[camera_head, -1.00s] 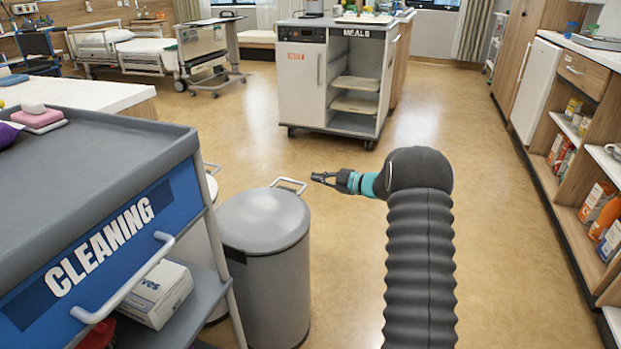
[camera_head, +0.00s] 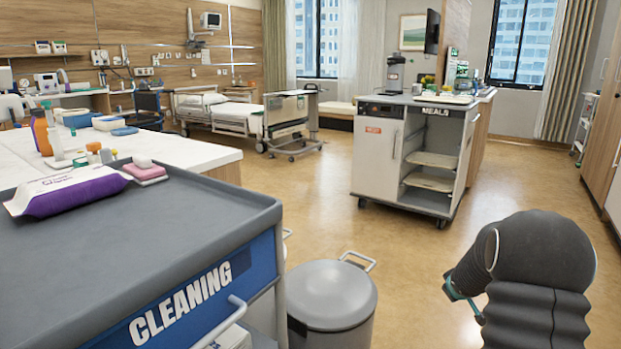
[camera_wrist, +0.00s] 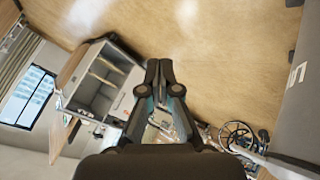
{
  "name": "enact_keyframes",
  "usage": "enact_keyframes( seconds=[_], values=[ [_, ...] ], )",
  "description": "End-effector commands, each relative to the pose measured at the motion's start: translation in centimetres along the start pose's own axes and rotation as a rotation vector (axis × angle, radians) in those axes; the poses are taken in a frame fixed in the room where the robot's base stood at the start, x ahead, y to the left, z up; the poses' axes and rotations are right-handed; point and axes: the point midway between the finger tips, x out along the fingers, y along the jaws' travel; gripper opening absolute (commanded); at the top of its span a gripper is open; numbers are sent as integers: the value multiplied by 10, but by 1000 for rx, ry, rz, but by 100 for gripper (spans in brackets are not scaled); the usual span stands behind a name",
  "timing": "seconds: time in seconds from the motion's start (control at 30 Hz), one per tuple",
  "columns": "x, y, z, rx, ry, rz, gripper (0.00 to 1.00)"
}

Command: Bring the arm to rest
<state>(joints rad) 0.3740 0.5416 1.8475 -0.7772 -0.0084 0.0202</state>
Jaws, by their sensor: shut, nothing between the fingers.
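My arm, in a dark ribbed sleeve, stands at the lower right of the head view, bent over at its top. Only a small teal part near its end shows there; the fingers are hidden or too small to make out. In the wrist view my gripper (camera_wrist: 160,72) is shut, its two dark fingertips close together with nothing between them. It hangs in free air, with bare floor beyond the tips.
A grey cleaning cart (camera_head: 215,205) with a purple-and-white pack (camera_head: 70,190) stands at the left. A grey lidded bin (camera_head: 330,295) stands between cart and arm. The meals trolley (camera_head: 380,150) stands farther back. The floor (camera_head: 400,255) between is clear.

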Motion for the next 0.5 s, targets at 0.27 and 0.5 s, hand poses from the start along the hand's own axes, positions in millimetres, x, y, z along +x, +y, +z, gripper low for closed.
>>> enact_keyframes(
  seconds=[0.27, 0.5],
  values=[
    [-124, -39, 44, 216, -281, -26, 0],
    [-226, -92, 72, 353, -427, -103, 0]
  ],
)
